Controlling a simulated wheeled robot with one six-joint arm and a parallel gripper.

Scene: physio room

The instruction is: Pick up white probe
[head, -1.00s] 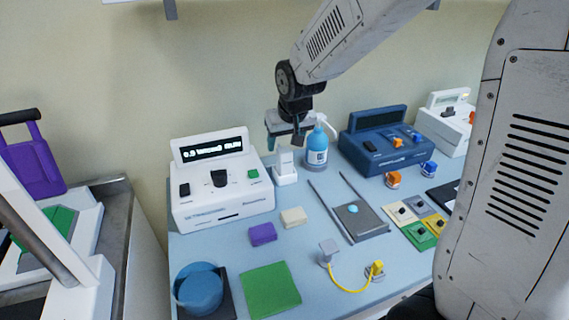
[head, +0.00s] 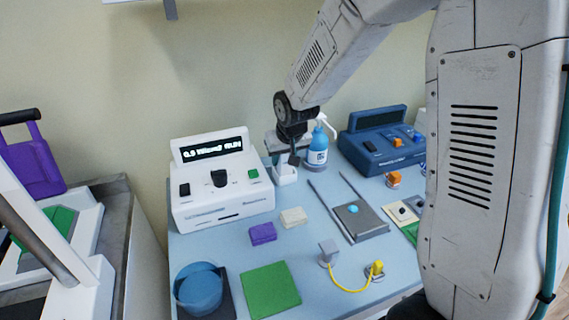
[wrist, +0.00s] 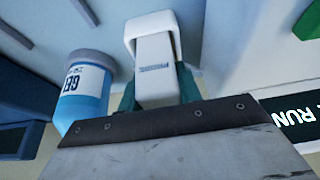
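The white probe (wrist: 156,72) stands in a white holder (wrist: 139,28) in the wrist view, with small dark lettering on its face. In the head view the holder (head: 285,177) stands on the blue table, between the white ultrasound unit and the blue gel bottle; the probe is mostly hidden behind my gripper there. My gripper (head: 283,160) is down at the probe. In the wrist view its green fingers (wrist: 158,92) stand one on each side of the probe, looking open. Whether they touch it cannot be told.
The blue gel bottle (head: 318,150) stands close on the right of the holder. The white ultrasound unit (head: 220,190) with a lit display is on the left. A dark blue unit (head: 385,150) is at the back right. Purple (head: 263,233) and cream (head: 293,217) blocks lie in front.

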